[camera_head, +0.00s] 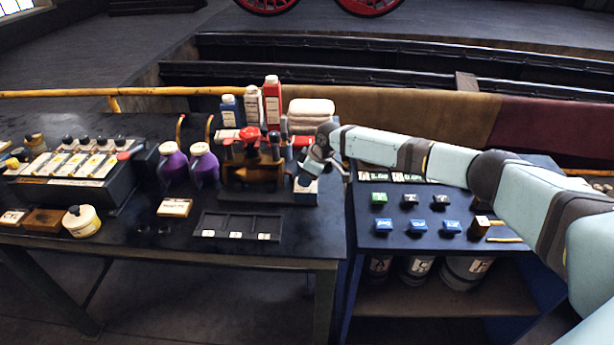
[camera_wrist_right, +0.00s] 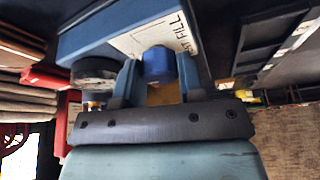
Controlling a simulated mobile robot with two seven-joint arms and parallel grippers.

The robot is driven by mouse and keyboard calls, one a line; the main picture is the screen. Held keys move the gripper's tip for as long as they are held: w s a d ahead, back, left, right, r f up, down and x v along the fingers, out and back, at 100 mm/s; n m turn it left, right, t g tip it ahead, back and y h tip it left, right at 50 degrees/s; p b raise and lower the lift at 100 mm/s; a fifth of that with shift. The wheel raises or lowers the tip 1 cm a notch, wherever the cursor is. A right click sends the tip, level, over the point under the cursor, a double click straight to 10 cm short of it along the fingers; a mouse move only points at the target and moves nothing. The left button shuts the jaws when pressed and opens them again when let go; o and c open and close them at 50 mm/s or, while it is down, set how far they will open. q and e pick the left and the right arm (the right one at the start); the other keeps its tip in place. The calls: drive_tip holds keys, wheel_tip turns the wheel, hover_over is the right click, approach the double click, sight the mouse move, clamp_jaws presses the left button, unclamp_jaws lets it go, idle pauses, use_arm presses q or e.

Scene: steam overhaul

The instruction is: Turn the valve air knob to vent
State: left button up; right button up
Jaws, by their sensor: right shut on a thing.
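My right gripper (camera_head: 312,172) reaches in from the right to a small blue box with a white label (camera_head: 306,188) at the right end of the black bench. In the right wrist view, the two fingers of my right gripper (camera_wrist_right: 158,82) are on either side of a blue knob (camera_wrist_right: 158,63), shut on it. This appears to be the valve air knob. The knob stands in front of a white label plate (camera_wrist_right: 150,35) on the blue box; the word FILL is readable there, and no vent mark can be read. My left gripper is not in view.
A brown fixture with a red handwheel (camera_head: 250,134) stands just left of my gripper. Bottles (camera_head: 272,100) and folded cloths (camera_head: 311,108) are behind it. A black tray (camera_head: 236,224) lies in front. A blue cart (camera_head: 420,240) with small blocks stands at the right.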

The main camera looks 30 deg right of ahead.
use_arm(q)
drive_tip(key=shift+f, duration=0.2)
use_arm(e)
drive_tip(key=shift+f+n+g+y+b, duration=0.15)
drive_tip(key=shift+n+g+y+b, duration=0.2)
drive_tip(key=shift+n+b, duration=0.7)
drive_tip(key=n+b, duration=0.1)
drive_tip(key=n, duration=0.1)
drive_tip(key=shift+w+n+g+y, duration=0.1)
drive_tip(key=shift+n+g+y, duration=0.15)
drive_tip(key=shift+n+g, duration=0.1)
drive_tip(key=n+g+b, duration=0.2)
drive_tip(key=n+b, duration=0.1)
drive_tip(key=n, duration=0.2)
drive_tip(key=shift+w, duration=0.1)
drive_tip(key=shift+n+g+b, duration=0.4)
drive_tip(key=shift+n+b, duration=0.2)
drive_tip(key=shift+n, duration=0.3)
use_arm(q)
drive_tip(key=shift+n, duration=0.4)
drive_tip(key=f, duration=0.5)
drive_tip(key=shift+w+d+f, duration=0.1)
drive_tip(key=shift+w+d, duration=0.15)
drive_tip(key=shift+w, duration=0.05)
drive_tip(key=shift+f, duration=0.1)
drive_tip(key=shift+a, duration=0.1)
use_arm(e)
drive_tip(key=o, duration=0.9)
drive_tip(key=shift+r, duration=0.2)
